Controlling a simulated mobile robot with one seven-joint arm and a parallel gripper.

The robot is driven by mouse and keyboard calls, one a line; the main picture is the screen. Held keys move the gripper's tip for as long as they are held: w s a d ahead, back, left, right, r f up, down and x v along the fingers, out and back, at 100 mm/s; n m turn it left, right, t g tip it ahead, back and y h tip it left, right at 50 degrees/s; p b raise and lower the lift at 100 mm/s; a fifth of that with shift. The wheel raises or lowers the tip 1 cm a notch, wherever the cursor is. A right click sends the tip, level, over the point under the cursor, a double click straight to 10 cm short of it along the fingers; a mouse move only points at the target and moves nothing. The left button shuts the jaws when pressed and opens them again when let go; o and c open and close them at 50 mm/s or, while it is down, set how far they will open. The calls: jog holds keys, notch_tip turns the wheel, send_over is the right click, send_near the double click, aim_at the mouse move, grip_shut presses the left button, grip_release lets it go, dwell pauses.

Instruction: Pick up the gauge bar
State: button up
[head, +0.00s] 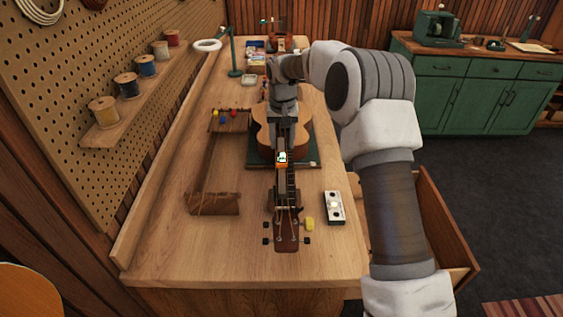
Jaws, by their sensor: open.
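A short silver bar (334,208) with dark spots near its ends and a pale round middle lies flat on the bench, right of the ukulele's headstock. It looks like the gauge bar, though I cannot be sure at this size. The ukulele (262,135) lies face up on a dark mat (312,164), its neck toward me and its headstock (286,236) near the front. My gripper (282,158) hangs over the upper neck and body, well behind the silver bar and apart from it. It is open; its fingers are small and partly hidden by my wrist.
A yellow block (309,223) sits between headstock and bar. A wooden holder (213,204) and a small rack with coloured knobs (229,120) stand left. A green lamp (234,60) stands behind. An open drawer (437,225) juts out at right. The bench's front left is clear.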

aim_at(282, 157)
jog(key=shift+w+a+f+p, duration=0.1)
jog(key=shift+f+p, duration=0.15)
jog(key=shift+f, duration=0.95)
jog(key=shift+w+d+f+p, duration=0.15)
jog(key=shift+f+p, duration=0.15)
jog(key=shift+f, duration=0.85)
jog(key=shift+w+a+f+p, duration=0.15)
jog(key=shift+f+p, duration=0.1)
jog(key=shift+f, duration=0.95)
jog(key=shift+c, duration=0.3)
grip_shut()
